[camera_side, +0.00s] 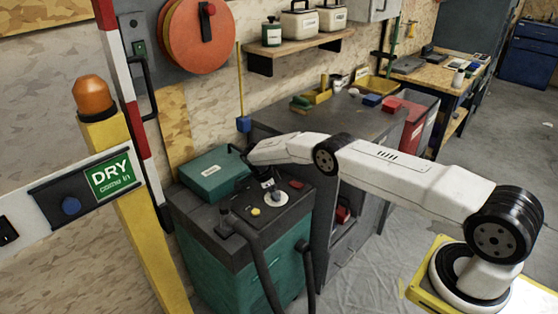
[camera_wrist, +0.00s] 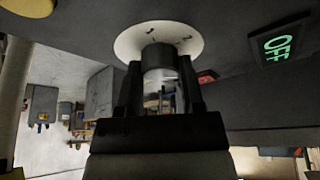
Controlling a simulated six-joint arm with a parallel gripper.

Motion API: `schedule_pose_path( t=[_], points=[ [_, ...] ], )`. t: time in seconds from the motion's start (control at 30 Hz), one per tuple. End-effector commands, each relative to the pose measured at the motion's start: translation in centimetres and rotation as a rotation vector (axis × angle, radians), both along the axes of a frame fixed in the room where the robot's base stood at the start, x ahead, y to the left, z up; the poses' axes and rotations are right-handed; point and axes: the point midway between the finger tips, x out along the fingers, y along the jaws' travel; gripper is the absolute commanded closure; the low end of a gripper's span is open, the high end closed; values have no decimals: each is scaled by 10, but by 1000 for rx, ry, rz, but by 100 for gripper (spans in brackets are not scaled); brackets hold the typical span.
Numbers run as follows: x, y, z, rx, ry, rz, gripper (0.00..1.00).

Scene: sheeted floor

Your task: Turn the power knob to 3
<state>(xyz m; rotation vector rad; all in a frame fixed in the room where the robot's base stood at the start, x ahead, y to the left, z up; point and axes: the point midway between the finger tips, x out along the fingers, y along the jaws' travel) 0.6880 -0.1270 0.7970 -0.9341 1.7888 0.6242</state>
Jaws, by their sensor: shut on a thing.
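The power knob (camera_wrist: 158,55) is a dark cylinder with a clear-looking lower part, standing on a round white dial (camera_wrist: 128,42) in the wrist view. A "2" shows on the dial's right side, with another small mark left of it. The knob's pointer and exact setting cannot be made out. My gripper (camera_wrist: 160,72) is shut on the knob, one dark finger on each side. In the side view, my gripper (camera_side: 268,182) reaches down onto the white dial (camera_side: 276,200) on top of the dark-topped green machine (camera_side: 240,270), hiding most of the knob.
A yellow button (camera_side: 255,212) and a red one (camera_side: 296,184) sit near the dial. A green "OFF" label (camera_wrist: 278,45) is right of it in the wrist view. A dark hose (camera_side: 262,262) rises in front; a green case (camera_side: 213,174) lies behind left.

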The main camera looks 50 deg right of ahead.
Motion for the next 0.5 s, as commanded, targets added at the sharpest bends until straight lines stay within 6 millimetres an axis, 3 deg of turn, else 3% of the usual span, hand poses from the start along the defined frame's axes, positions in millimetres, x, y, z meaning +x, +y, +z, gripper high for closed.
schedule_pose_path(
  t=[0.37,0.4,0.5],
  points=[
    [0,1,0,2,0,-8,100],
    [0,1,0,2,0,-8,48],
    [0,1,0,2,0,-8,16]
  ],
)
